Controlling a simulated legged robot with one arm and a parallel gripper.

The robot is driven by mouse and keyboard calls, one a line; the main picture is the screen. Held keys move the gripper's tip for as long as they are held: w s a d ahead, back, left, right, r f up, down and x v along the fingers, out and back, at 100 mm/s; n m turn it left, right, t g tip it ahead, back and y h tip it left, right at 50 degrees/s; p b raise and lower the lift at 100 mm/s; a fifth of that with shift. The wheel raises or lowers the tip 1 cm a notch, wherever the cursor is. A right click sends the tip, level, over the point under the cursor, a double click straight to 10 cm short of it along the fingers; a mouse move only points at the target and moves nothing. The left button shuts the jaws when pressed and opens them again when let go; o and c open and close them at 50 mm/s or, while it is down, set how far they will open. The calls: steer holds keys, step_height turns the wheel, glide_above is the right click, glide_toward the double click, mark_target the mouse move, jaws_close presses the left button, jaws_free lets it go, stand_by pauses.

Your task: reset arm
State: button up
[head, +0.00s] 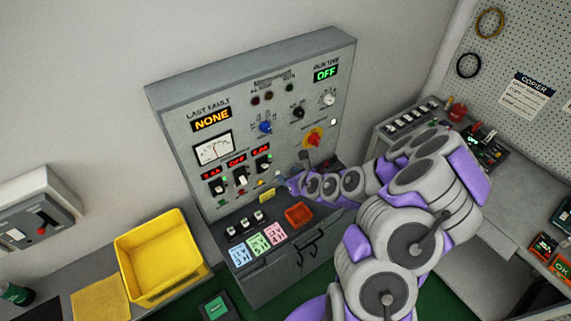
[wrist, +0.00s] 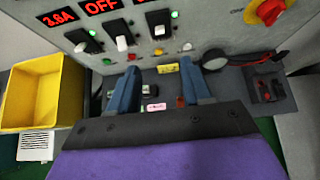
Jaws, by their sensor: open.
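My arm reaches from the lower right toward the grey control panel (head: 180,105) in the head view. My gripper (head: 294,183) is in front of the panel's lower part, above its shelf. In the wrist view my gripper (wrist: 160,88) shows two blue fingers, spread apart, with no object held between them. Past the fingers are the panel's lower face, a yellow label (wrist: 168,68) and a pink label (wrist: 154,106). Whether the fingertips touch the panel cannot be told.
The panel carries switches, a blue knob (head: 265,127) and a red-yellow rotary switch (head: 314,138). A small orange tray (head: 298,215) sits on its shelf. A yellow bin (head: 124,262) stands left. A bench (head: 470,215) and pegboard (head: 530,55) are right.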

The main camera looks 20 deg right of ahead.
steer(key=a+r+n+t+y+b, duration=0.2)
steer(key=a+r+n+y+b, duration=0.55)
steer(key=a+r+n, duration=0.45)
steer(key=s+a+r+n+g+y+b, duration=0.2)
steer(key=s+a+n+g+y+b, duration=0.2)
steer(key=s+a+n+g+b, duration=0.6)
steer(key=s+f+n+g+h+b, duration=0.25)
steer(key=s+f+n, duration=0.2)
steer(key=s, duration=0.65)
steer(key=s+f+n+g+h+b, duration=0.1)
steer(key=s+f+n+g+h, duration=0.2)
steer(key=s+f, duration=0.5)
steer(key=s+d+f+n+h+b, duration=0.1)
steer(key=s+d+h+b, duration=0.1)
steer(key=d, duration=0.3)
steer(key=s+d+f+n+t+h+b, duration=0.1)
steer(key=s+d+f+h+b, duration=0.1)
steer(key=s+d+h, duration=0.2)
steer(key=s+d+f+n+h+b, duration=0.1)
steer(key=s+d+f+h+b, duration=0.1)
steer(key=d, duration=0.6)
steer(key=shift+s+d+f+h, duration=0.15)
steer(key=shift+s+d+h, duration=0.1)
steer(key=shift+s+h, duration=0.7)
